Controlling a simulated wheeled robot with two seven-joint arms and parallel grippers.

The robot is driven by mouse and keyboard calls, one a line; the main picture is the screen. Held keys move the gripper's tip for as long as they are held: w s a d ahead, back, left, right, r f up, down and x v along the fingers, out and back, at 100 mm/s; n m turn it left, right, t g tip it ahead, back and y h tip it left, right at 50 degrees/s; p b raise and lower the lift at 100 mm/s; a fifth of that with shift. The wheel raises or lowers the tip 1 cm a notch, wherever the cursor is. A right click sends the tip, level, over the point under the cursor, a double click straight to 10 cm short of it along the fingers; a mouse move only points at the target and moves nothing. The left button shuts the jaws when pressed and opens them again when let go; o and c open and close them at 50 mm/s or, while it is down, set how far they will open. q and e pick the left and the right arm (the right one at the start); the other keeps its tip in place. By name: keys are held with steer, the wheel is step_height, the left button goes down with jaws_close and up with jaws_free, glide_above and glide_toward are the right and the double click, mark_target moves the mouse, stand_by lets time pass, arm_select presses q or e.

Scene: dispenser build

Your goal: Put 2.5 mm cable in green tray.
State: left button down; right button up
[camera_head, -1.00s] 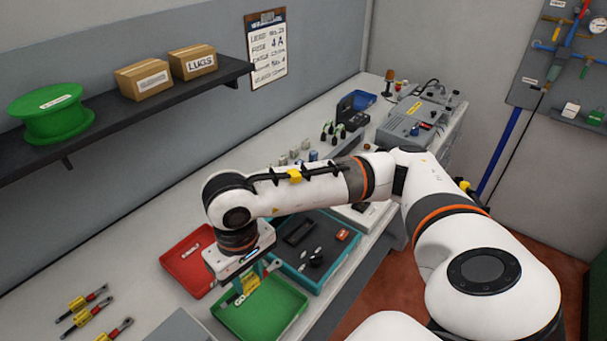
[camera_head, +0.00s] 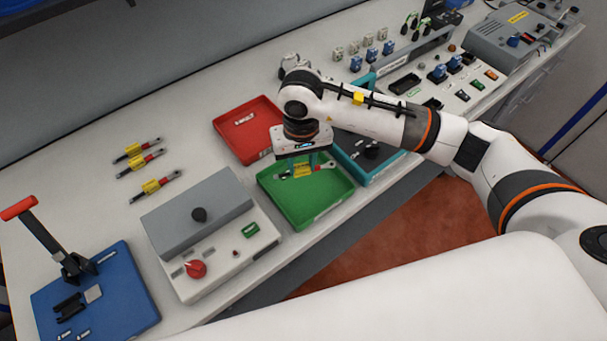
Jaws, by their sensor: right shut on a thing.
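The green tray (camera_head: 322,204) lies at the front edge of the bench, right of centre. My right gripper (camera_head: 298,165) points down over its back part and is shut on a short cable (camera_head: 325,167) with a yellow tag and a metal lug. The cable is low over the tray; I cannot tell whether it touches the floor of it. Its tag is too small to read. Three similar yellow-tagged cables lie on the bench at left: the back one (camera_head: 131,151), the middle one (camera_head: 136,164) and the front one (camera_head: 153,187). My left gripper is out of view.
A red tray (camera_head: 229,141) adjoins behind, and a teal-edged tray (camera_head: 388,170) stands to the right. A grey box with a red knob (camera_head: 196,269) stands at the front left, beside a blue base with a red-handled lever (camera_head: 110,300). Bare bench surrounds the loose cables.

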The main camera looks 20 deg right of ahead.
mark_target(301, 171)
step_height(301, 171, down, 6)
steer(key=shift+r+p, duration=0.2)
steer(key=shift+p, duration=0.55)
steer(key=shift+f, duration=0.1)
steer(key=shift+f+b, duration=0.15)
steer(key=shift+b, duration=0.15)
steer(key=o, duration=1.1)
